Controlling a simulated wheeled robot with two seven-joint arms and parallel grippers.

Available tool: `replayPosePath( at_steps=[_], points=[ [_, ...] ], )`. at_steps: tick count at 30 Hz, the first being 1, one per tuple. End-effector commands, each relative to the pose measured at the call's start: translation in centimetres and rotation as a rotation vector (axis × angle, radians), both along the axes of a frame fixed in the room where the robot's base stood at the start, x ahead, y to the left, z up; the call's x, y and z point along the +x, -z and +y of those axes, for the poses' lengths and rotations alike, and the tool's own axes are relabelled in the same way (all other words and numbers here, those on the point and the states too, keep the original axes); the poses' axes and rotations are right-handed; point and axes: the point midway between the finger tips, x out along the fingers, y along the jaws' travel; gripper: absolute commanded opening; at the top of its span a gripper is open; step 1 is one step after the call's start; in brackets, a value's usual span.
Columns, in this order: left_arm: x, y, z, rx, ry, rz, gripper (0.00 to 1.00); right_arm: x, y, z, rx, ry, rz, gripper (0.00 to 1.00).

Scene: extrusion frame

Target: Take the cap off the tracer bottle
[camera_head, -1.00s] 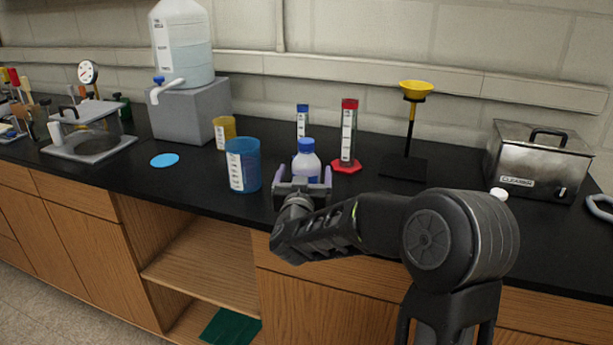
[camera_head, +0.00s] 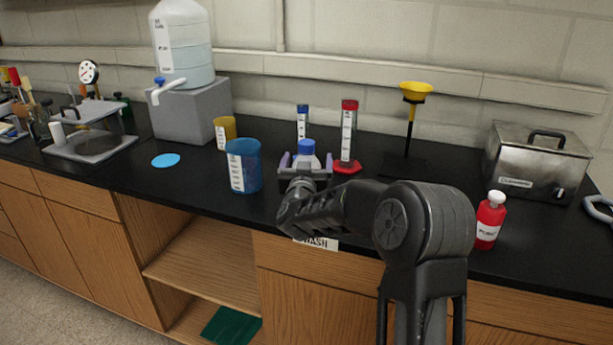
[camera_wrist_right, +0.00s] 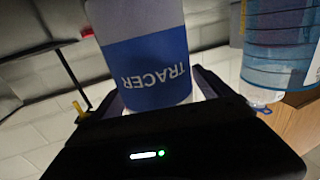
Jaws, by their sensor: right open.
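The tracer bottle (camera_head: 307,162) is a small white bottle with a blue cap (camera_head: 306,146), upright on the black bench. In the right wrist view, its blue TRACER label (camera_wrist_right: 150,72) appears upside down and large, directly ahead of the gripper; the cap cannot be made out there. My right gripper (camera_head: 306,166) is open, with one purple-grey finger on each side of the bottle, below the cap. I cannot tell whether a finger touches it. The gripper hides the bottle's lower part. My left gripper is not in view.
A blue beaker (camera_head: 243,165) stands close left of the bottle. A blue-capped cylinder (camera_head: 302,118) and a red cylinder (camera_head: 348,130) stand behind. A red bottle (camera_head: 489,220) is right of my arm, and a funnel stand (camera_head: 404,165) is farther back.

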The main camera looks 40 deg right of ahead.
Motion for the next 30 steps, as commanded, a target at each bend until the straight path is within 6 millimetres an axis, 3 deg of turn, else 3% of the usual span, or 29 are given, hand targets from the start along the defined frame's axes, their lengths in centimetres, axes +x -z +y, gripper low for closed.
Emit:
replayPosePath(
  at_steps=[16,30],
  points=[
    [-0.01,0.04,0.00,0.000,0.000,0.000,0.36,-0.04,0.02,0.05,0.001,0.000,-0.001,0.89],
    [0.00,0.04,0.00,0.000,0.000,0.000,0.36,-0.04,0.02,0.05,0.001,0.000,-0.001,0.50]
  ],
)
